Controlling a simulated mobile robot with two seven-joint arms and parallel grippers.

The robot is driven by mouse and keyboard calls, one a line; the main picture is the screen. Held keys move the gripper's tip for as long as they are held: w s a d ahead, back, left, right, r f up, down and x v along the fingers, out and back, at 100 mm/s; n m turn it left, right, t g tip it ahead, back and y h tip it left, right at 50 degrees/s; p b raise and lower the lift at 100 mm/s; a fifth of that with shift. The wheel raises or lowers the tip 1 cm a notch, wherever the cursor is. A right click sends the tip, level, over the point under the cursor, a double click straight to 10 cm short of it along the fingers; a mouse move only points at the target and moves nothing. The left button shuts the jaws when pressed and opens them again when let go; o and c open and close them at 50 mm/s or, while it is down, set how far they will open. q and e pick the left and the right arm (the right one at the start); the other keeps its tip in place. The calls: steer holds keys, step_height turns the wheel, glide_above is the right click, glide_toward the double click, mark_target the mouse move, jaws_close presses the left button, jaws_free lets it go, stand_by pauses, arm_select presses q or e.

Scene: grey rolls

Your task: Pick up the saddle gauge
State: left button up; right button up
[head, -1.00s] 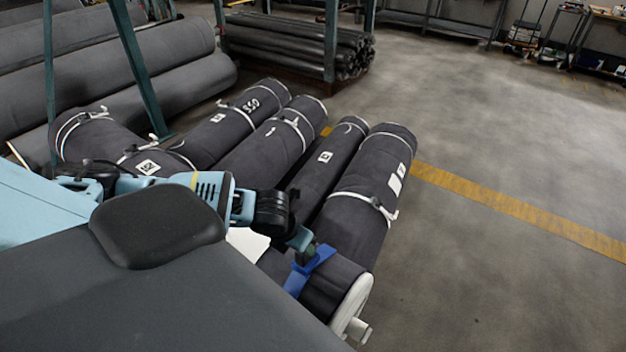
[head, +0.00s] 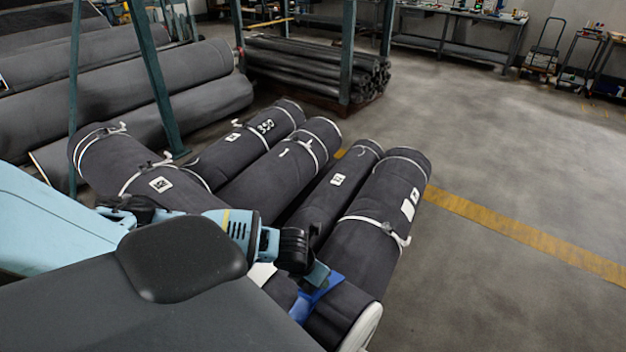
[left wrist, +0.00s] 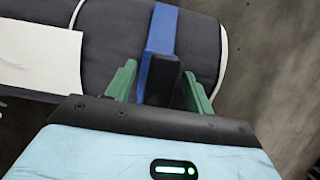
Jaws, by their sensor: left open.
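The saddle gauge (head: 326,288) is a blue curved band lying across a dark grey roll (head: 345,302) near its white-rimmed end, low in the head view. In the left wrist view the blue band (left wrist: 161,38) runs over the roll, and a black upright block (left wrist: 164,85) stands at its lower end. My left gripper (head: 316,272) is over the gauge. In the wrist view its green fingers (left wrist: 160,84) are open, one on each side of the black block, with gaps visible. The lower part of the gauge is hidden by the gripper. My right gripper is out of view.
A white sheet (left wrist: 38,58) lies on the same roll, left of the gauge. Several strapped rolls (head: 270,165) lie side by side beyond. A green rack post (head: 155,85) stands at left. Open floor (head: 500,280) with a yellow line (head: 530,235) is to the right.

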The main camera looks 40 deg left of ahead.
arm_select(q)
steer(key=shift+x, duration=0.8)
steer(key=shift+c, duration=0.3)
jaws_close()
steer(key=shift+w+r, duration=0.1)
